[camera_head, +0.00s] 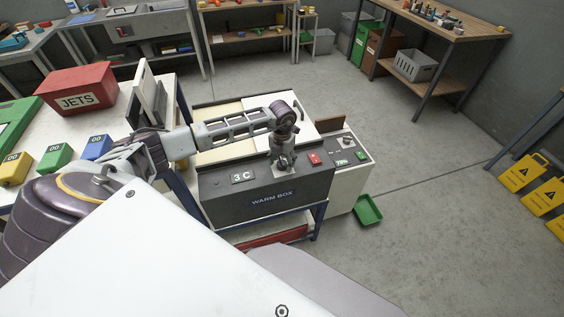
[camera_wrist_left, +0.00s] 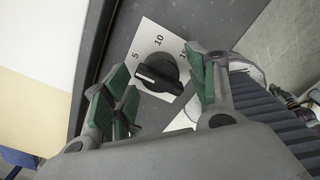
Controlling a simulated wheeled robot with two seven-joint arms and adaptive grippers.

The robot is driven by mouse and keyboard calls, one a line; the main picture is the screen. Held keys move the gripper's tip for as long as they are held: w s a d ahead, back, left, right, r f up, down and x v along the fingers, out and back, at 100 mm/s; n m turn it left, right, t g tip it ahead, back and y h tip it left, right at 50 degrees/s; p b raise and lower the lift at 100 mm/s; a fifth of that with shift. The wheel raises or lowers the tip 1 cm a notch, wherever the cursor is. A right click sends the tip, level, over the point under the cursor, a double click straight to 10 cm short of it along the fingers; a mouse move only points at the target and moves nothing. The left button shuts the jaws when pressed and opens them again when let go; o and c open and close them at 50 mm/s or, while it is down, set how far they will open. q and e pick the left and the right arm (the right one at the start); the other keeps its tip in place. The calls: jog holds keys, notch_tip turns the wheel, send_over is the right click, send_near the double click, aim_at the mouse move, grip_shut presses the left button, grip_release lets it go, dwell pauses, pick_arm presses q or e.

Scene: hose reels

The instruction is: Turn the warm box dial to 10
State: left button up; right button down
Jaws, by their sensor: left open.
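The dark warm box (camera_head: 225,189) stands on a blue-framed stand in the middle of the head view. Its black dial (camera_wrist_left: 164,68) sits on a white plate marked 5, 10 and 15 in the left wrist view. The dial's white pointer mark faces left, below the 5 and away from the 10. My left gripper (camera_head: 284,164) is over the box top, pointing down, and hides the dial in the head view. In the wrist view its green-padded fingers are open on either side of the dial, and I cannot tell whether they touch it.
A red button (camera_head: 315,159) and a control panel (camera_head: 348,151) lie right of the gripper. A table at left carries a red JETS box (camera_head: 76,91) and several coloured blocks.

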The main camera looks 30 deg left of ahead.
pick_arm(q)
jog(key=shift+f, duration=0.35)
jog(key=c, duration=1.1)
jog(key=shift+o, duration=0.2)
